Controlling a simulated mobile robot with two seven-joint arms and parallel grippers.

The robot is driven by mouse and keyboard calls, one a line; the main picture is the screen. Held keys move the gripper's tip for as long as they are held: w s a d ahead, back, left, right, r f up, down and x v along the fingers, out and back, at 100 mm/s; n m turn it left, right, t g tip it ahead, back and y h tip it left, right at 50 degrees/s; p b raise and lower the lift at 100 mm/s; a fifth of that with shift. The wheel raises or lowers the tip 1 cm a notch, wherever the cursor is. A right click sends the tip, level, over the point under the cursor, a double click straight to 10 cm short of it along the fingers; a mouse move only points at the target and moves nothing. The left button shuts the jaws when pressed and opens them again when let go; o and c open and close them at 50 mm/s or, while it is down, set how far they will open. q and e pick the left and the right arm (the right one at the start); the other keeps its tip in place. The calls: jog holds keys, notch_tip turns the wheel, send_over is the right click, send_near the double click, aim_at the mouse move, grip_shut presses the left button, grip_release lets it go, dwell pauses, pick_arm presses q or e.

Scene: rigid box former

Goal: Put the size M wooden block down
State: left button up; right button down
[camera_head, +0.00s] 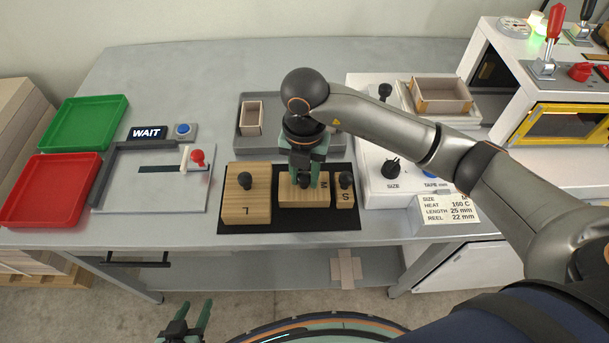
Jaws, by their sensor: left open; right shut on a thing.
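The size M wooden block (300,198) is in the middle of the black mat (290,226), between the L block (246,207) and a smaller block (345,194). Its letter M shows on top, and it has a black knob. My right gripper (304,182) comes down from above, shut on the knob of the M block. The block looks level and at or very near the mat; I cannot tell if a small gap is under it. My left gripper (190,321) is open and empty, low at the bottom edge, away from the table top.
A grey tray with a small open box (251,118) stands behind the mat. Left are a green tray (84,122), a red tray (54,190) and a grey fixture (155,185) with a red knob. Right is a white control panel (375,160) with dials. Bare table lies left of the mat.

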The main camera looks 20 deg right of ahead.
aim_at(305, 174)
jog(key=c, duration=0.6)
grip_release()
jog(key=shift+f, duration=0.1)
jog(key=shift+o, duration=0.2)
notch_tip(305, 174, up, 12)
jog(key=shift+p, duration=0.4)
